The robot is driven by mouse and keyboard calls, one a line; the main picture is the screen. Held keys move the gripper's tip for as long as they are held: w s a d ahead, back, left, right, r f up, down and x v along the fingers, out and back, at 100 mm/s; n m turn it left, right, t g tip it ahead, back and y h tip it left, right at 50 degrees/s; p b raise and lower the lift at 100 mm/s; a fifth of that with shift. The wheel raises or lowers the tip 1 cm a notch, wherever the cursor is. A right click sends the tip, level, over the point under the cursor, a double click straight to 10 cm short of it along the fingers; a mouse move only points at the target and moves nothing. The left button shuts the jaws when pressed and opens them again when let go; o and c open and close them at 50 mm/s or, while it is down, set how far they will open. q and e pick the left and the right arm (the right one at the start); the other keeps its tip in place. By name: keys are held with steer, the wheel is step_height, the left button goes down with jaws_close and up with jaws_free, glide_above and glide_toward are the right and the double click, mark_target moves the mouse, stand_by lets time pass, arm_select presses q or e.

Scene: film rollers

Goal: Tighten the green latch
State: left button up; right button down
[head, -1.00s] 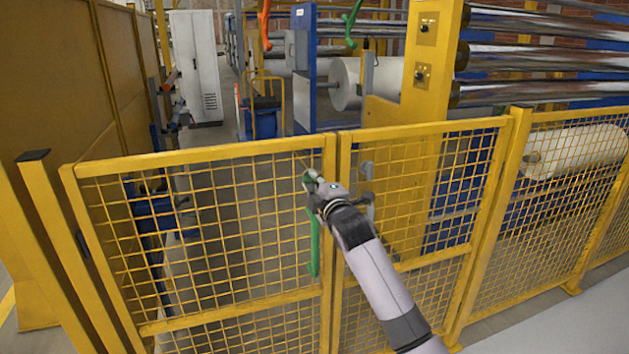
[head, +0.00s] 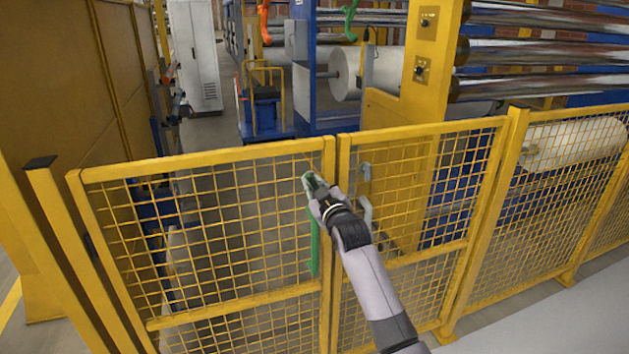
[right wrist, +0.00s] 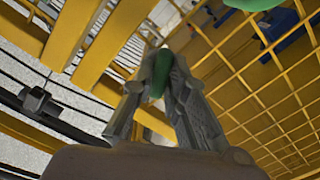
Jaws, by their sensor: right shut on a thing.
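The green latch (head: 315,247) is at the meeting edge of the two yellow mesh gate panels in the head view, with a long green part hanging down along the left panel's post. My right gripper (head: 312,184) is at the top of the latch, by the gate edge. In the right wrist view its fingers (right wrist: 155,88) are shut around a green piece (right wrist: 160,72), which appears to be the latch's handle. The gripper covers the upper part of the latch. My left gripper is not in view.
The left gate panel (head: 205,157) and right gate panel (head: 425,132) stand side by side and look shut. A grey handle (head: 366,207) is on the right panel, close beside my arm. Behind the fence are rollers (head: 545,55) and a white cabinet (head: 195,55).

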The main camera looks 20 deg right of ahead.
steer(key=m+p, duration=0.1)
steer(key=m, duration=0.3)
steer(key=shift+f+m, duration=0.1)
steer(key=shift+m, duration=0.3)
steer(key=shift+p, duration=0.3)
steer(key=c, duration=1.6)
jaws_free()
steer(key=shift+s, duration=0.15)
steer(key=s, duration=1.1)
steer(key=shift+s+d, duration=0.2)
steer(key=shift+s, duration=0.15)
